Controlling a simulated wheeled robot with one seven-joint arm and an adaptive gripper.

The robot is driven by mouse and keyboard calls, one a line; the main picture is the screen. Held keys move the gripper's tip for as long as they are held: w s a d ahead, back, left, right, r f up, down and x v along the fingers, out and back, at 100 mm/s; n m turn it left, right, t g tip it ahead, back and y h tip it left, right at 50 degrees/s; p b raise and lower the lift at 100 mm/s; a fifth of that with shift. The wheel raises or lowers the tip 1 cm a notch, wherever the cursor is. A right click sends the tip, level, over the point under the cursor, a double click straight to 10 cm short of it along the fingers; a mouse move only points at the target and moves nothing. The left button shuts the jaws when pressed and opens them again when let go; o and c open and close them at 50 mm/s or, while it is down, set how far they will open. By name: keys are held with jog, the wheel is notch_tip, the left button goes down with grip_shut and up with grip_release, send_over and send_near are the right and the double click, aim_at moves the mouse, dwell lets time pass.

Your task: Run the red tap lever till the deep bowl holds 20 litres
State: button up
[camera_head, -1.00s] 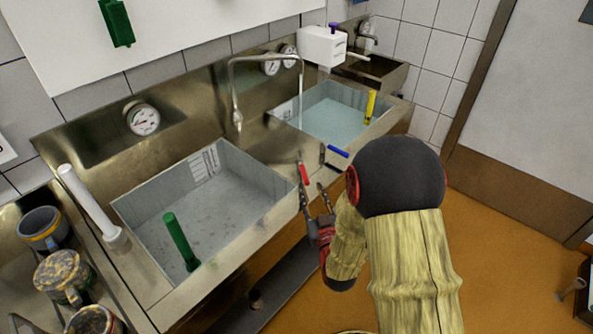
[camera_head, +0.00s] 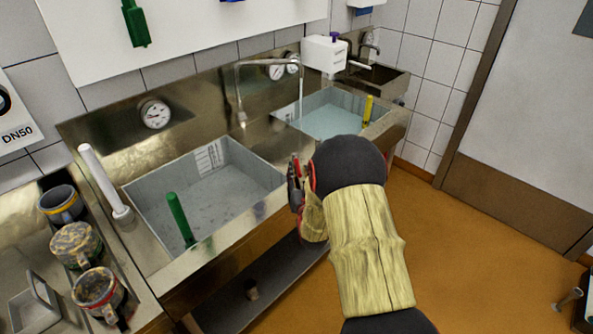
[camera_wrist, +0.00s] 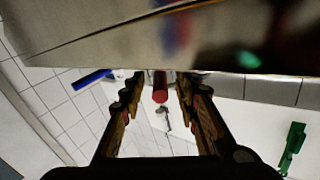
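In the wrist view the red tap lever (camera_wrist: 160,90) points toward me between the fingers of my gripper (camera_wrist: 158,98). The fingers are apart, with gaps on both sides of it. The blue lever (camera_wrist: 92,79) is outside them, to the left. In the head view my gripper (camera_head: 294,176) is at the front edge between two bowls, and my arm hides the levers. The left bowl (camera_head: 150,211) has a green standpipe; the right bowl (camera_head: 322,125) holds pale blue water and a yellow standpipe. I cannot tell which is deeper. A thin stream (camera_head: 300,88) falls into the right bowl.
A white pipe (camera_head: 100,177) stands left of the left bowl. Several mugs (camera_head: 76,244) stand on the left counter. A round gauge (camera_head: 155,114) is on the backsplash.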

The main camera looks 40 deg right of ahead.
jog(key=shift+x, duration=1.25)
jog(key=shift+c, duration=1)
grip_shut()
